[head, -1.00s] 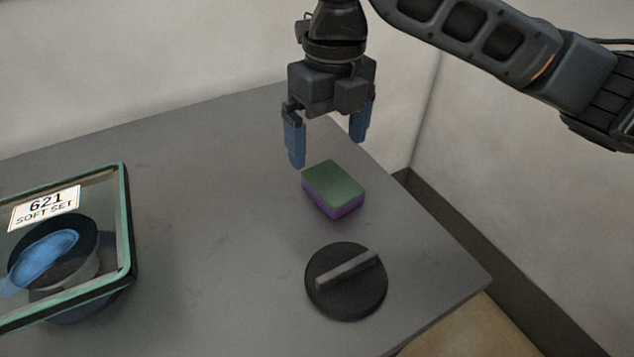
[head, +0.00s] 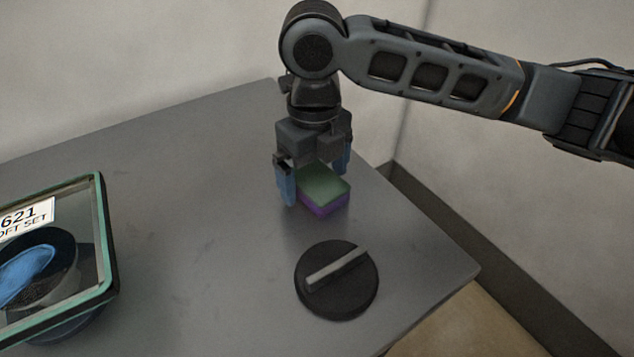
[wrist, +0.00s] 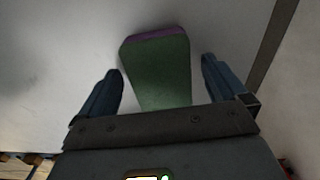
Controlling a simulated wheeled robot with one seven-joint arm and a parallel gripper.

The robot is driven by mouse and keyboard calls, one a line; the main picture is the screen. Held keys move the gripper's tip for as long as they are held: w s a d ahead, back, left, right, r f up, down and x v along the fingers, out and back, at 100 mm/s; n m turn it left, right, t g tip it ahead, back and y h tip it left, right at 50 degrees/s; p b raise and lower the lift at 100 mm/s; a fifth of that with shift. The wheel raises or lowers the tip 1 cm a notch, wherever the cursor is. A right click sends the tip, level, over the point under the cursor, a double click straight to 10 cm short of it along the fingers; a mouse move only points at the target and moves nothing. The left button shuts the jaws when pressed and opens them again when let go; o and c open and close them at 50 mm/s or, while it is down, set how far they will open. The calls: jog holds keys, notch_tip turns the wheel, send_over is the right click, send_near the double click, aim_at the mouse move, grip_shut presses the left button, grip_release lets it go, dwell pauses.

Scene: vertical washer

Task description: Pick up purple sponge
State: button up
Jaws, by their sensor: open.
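The purple sponge (head: 325,203) has a green top layer and lies on the grey table top. My gripper (head: 315,182) is open and pointing down over it in the head view, with one blue finger on the sponge's left and the other behind it. In the wrist view the sponge (wrist: 157,70) shows its green face with a purple edge. It lies between the two open fingers of my gripper (wrist: 163,85), with a gap on each side. I cannot tell how far down the fingertips reach beside it.
A round black knob (head: 337,283) with a grey bar lies on the table in front of the sponge. A green-rimmed glass lid (head: 108,240) labelled 621 stands at the left, with a blue item behind it. The table's right edge is close to the sponge.

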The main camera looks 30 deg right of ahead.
aim_at(314, 176)
jog(key=c, duration=1.1)
jog(key=shift+r, duration=0.2)
jog(key=shift+r, duration=0.6)
notch_tip(314, 176, up, 3)
jog(key=shift+f, duration=0.1)
jog(key=s+d+r+b, duration=0.1)
jog(key=s+d+r, duration=0.5)
jog(key=s+d, duration=0.2)
jog(key=shift+d+r, duration=0.25)
jog(key=shift+r, duration=0.1)
